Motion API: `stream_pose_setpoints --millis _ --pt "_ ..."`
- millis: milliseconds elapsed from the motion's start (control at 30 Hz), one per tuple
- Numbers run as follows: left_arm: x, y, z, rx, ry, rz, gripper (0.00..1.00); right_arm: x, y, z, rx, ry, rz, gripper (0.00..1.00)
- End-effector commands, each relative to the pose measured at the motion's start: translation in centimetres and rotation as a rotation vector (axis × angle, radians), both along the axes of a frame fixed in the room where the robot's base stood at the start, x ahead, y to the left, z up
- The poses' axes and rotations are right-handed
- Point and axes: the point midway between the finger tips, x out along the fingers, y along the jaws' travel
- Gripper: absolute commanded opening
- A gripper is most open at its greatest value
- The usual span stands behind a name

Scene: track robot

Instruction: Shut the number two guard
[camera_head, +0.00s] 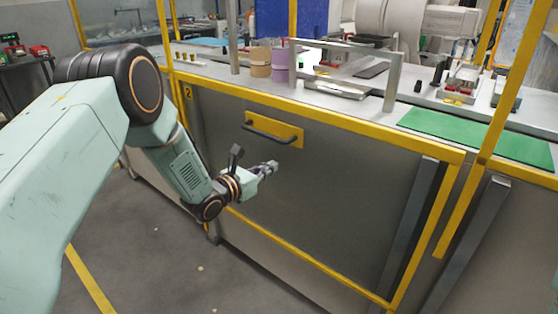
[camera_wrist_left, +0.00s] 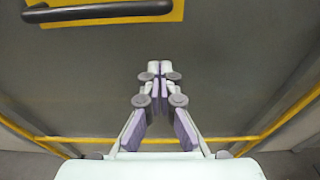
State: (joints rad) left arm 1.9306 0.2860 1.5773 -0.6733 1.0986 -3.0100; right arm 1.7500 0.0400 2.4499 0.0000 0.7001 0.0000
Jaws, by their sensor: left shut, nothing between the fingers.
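The number two guard (camera_head: 330,190) is a large dark panel in a yellow frame, marked with a 2 at its upper left. It stands in front of the bench, its top edge near worktop level. A dark bar handle (camera_head: 268,132) on a yellow plate sits near its top; the handle also shows at the upper left of the wrist view (camera_wrist_left: 100,12). My left gripper (camera_head: 273,166) is shut and empty, below the handle and in front of the panel. In the wrist view its fingertips (camera_wrist_left: 153,70) meet, pointing at the panel. Whether they touch it is unclear. My right gripper is not in view.
Above the guard, the worktop holds a tan cup (camera_head: 260,62), a purple cup (camera_head: 280,66), a grey metal frame (camera_head: 393,75) and a green mat (camera_head: 480,135). Yellow posts (camera_head: 490,120) rise on both sides. Floor (camera_head: 170,270) at lower left is clear.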

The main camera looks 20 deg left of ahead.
Motion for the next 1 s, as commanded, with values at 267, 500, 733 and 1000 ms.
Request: stream_pose_setpoints --millis 267,500,733,1000 --pt "2.3 -1.0 -0.7 0.003 -0.003 -0.005 0.0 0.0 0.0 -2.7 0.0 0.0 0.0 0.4" --pt "4.9 -1.9 -0.5 0.001 -0.003 -0.001 0.0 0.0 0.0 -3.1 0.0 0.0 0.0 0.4" --pt "4.2 -1.6 2.3 -0.001 -0.002 0.0 0.0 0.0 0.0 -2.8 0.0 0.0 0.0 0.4" --pt "4.0 -1.6 3.2 0.001 0.0 -0.001 0.0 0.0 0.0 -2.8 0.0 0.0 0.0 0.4"
